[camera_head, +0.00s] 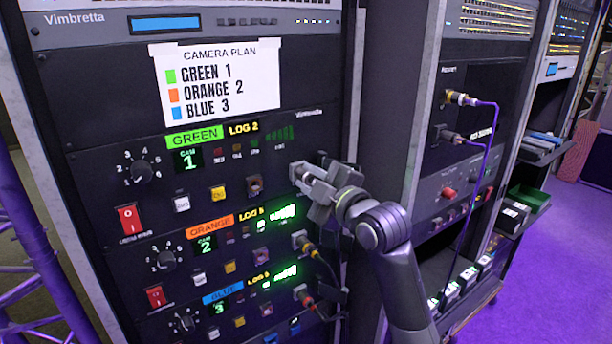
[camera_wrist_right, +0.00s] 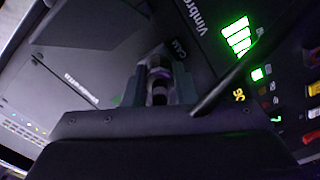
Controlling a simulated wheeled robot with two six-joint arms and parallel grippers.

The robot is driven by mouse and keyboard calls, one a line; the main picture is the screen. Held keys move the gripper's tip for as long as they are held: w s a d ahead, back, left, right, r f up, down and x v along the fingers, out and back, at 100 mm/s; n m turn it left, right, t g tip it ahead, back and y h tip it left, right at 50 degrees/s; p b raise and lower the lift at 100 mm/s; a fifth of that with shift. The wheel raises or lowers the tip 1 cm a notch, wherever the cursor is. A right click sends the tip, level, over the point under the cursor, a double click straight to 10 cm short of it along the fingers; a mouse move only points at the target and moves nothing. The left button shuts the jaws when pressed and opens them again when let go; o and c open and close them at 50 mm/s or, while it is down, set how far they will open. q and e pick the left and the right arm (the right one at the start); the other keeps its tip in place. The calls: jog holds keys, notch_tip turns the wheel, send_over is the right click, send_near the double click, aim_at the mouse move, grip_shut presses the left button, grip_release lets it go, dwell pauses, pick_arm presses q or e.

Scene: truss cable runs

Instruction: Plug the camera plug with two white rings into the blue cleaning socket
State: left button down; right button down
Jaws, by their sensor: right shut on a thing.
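My right gripper (camera_head: 306,178) is at the front of the green camera unit (camera_head: 215,165), at its right end. In the right wrist view its jaws (camera_wrist_right: 159,92) are shut on a plug (camera_wrist_right: 159,72), close to a panel marking that reads CAM. A pale band shows on the plug; I cannot count its rings. I cannot tell whether the plug is seated or apart from the panel. A blue label (camera_head: 222,293) marks the lowest unit. I cannot make out a blue cleaning socket. My left gripper is not in view.
Cabled plugs sit at the orange unit (camera_head: 304,243) and the blue unit (camera_head: 305,298), below my gripper. A plan sheet (camera_head: 215,85) hangs above. The right rack holds two plugs, the upper one (camera_head: 460,98) on a purple cable. Small boxes (camera_head: 450,292) stand low there.

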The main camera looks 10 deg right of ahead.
jog(key=shift+p+v, duration=0.75)
jog(key=shift+v, duration=1.5)
jog(key=shift+s+d, duration=0.1)
